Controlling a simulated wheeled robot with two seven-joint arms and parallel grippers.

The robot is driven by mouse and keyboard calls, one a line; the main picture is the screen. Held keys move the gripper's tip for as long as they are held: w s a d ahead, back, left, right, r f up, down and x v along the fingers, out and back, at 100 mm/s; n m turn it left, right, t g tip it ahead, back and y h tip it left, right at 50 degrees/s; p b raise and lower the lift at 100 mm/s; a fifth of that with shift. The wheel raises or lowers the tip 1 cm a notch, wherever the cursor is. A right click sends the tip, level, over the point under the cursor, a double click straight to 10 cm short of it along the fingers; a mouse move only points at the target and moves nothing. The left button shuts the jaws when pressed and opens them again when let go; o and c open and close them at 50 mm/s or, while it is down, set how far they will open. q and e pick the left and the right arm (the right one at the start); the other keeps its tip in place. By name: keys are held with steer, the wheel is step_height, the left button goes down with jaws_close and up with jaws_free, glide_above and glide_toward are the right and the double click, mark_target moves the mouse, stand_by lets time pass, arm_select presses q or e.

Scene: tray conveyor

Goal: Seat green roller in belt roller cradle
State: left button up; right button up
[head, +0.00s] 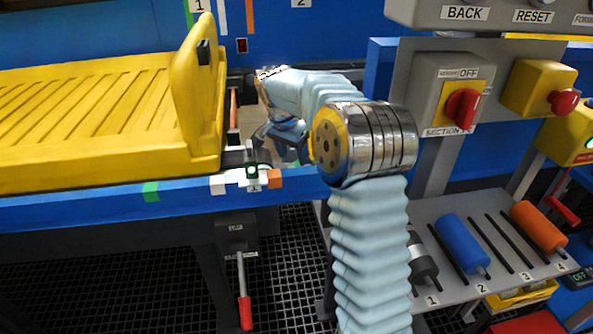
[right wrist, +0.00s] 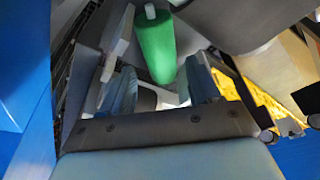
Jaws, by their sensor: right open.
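The green roller (right wrist: 155,45) shows in the right wrist view, lying lengthwise between the two fingers of my right gripper (right wrist: 160,85). The fingers are apart, one on each side of the roller, and a gap shows at the right finger. Whether the left finger touches it I cannot tell. In the head view my right gripper (head: 286,140) points down into the gap in the blue conveyor, right of the yellow tray. There my own arm hides the roller and most of the cradle. My left gripper is in neither view.
The yellow tray (head: 90,110) stands close left of my right gripper. A grey shelf (head: 500,262) at lower right holds a black (head: 420,262), a blue (head: 460,245) and an orange roller (head: 538,226).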

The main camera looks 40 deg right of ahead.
mark_target(295, 165)
steer(key=shift+x, duration=2.7)
steer(key=shift+f, duration=0.25)
steer(key=shift+c, duration=0.3)
jaws_close()
